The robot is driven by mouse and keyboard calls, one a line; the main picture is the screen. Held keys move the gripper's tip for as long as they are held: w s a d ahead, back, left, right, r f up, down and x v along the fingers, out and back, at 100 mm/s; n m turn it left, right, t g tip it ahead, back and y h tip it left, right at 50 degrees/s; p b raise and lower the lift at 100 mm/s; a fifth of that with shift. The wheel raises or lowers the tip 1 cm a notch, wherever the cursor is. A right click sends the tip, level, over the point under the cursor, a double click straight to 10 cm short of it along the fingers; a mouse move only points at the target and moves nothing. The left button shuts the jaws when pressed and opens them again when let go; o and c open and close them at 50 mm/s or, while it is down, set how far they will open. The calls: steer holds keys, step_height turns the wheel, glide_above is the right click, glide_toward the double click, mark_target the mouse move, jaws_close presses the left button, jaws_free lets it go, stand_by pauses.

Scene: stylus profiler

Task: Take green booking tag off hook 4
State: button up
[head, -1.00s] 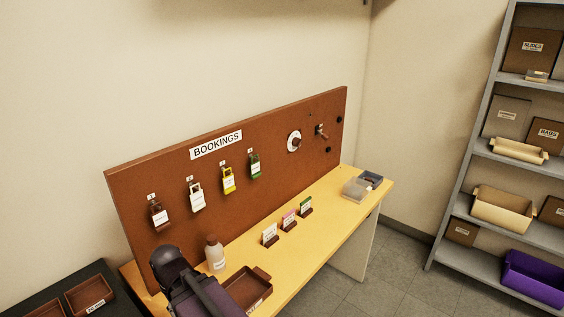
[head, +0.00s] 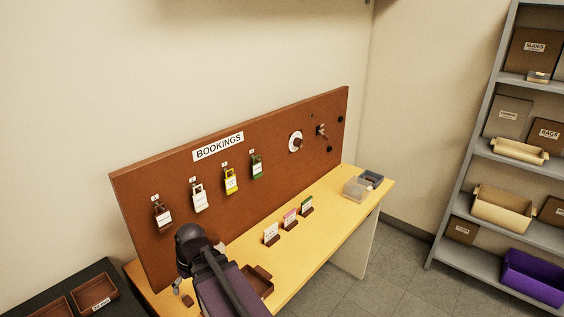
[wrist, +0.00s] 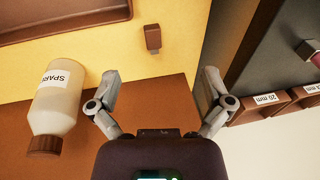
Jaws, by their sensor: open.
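The green booking tag (head: 257,171) hangs on the rightmost of the hooks in the row on the brown bookings board (head: 300,113). A yellow tag (head: 231,183), a white tag (head: 199,200) and a brown tag (head: 163,218) hang to its left. My arm reaches in at the lower left of the head view, left of and below the green tag. My gripper (wrist: 160,90) shows in the wrist view with its two fingers spread apart and nothing between them. The green tag is not in the wrist view.
A brown tray (head: 262,279) sits by my arm.

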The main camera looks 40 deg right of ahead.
steer(key=w+d+r+t+y+p, duration=0.2)
steer(key=w+d+r+t+p, duration=0.15)
steer(key=d+r, duration=0.5)
steer(key=t+h+p, duration=0.3)
steer(key=t+p, duration=0.5)
steer(key=t, duration=0.1)
glide_toward(257, 165)
steer(key=v, duration=0.4)
steer(key=shift+w+d, duration=0.15)
steer(key=shift+w+f, duration=0.1)
steer(key=shift+w, duration=0.05)
steer(key=shift+b+x, duration=2.6)
steer(key=shift+x, duration=4.15)
steer(key=shift+f, duration=0.1)
